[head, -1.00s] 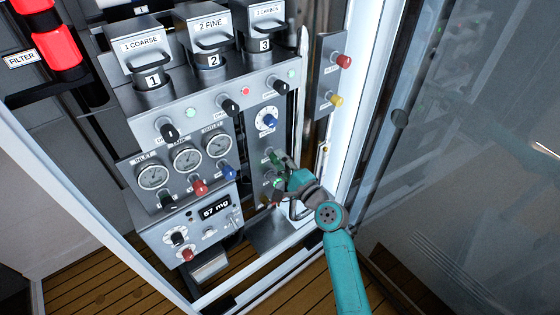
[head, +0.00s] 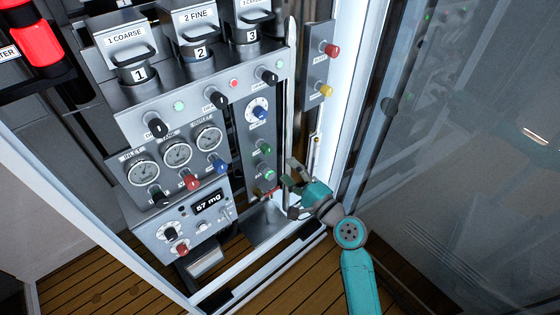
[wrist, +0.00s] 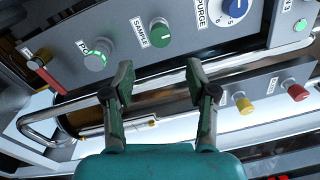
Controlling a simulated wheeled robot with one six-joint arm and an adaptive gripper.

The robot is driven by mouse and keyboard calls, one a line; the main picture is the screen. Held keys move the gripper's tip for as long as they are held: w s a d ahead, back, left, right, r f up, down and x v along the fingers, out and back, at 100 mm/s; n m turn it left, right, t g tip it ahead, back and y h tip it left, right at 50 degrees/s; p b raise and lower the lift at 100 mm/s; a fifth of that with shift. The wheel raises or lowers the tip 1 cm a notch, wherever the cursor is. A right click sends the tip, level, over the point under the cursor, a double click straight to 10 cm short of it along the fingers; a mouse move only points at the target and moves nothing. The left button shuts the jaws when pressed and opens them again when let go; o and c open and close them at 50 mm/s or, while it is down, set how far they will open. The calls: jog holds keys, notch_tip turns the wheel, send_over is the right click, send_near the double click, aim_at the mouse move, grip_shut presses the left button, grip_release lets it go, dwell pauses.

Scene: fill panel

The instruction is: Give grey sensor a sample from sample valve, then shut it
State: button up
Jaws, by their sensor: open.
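The green sample valve knob (wrist: 160,33) is labelled SAMPLE in the wrist view; in the head view it is the upper green knob (head: 265,149), under the blue purge dial (head: 260,112). In the head view my gripper (head: 290,186) is right of the lower green knob (head: 264,170). I cannot pick out the grey sensor with certainty.
A red-handled lever (wrist: 46,74) is left of the green knobs. A metal rail (wrist: 150,104) runs behind my fingers in the wrist view. A side plate carries a yellow knob (wrist: 244,104) and a red knob (wrist: 296,90). A display (head: 210,201) reads 57 mg.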

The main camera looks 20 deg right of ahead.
jog(key=shift+v, duration=1.5)
jog(key=s+a+f+n+g+h, duration=0.1)
jog(key=s+f+n+h, duration=0.3)
jog(key=s, duration=0.6)
jog(key=s+a+f+n+g+h, duration=0.1)
jog(key=s+a+f+g, duration=0.1)
jog(key=s+f, duration=0.65)
jog(key=s+r+n, duration=0.5)
jog(key=s+n, duration=0.1)
jog(key=s, duration=0.5)
jog(key=s+a+r+n, duration=0.1)
jog(key=s+r+n, duration=0.4)
jog(key=s, duration=0.6)
jog(key=shift+r+n, duration=0.3)
jog(key=shift+n, duration=0.6)
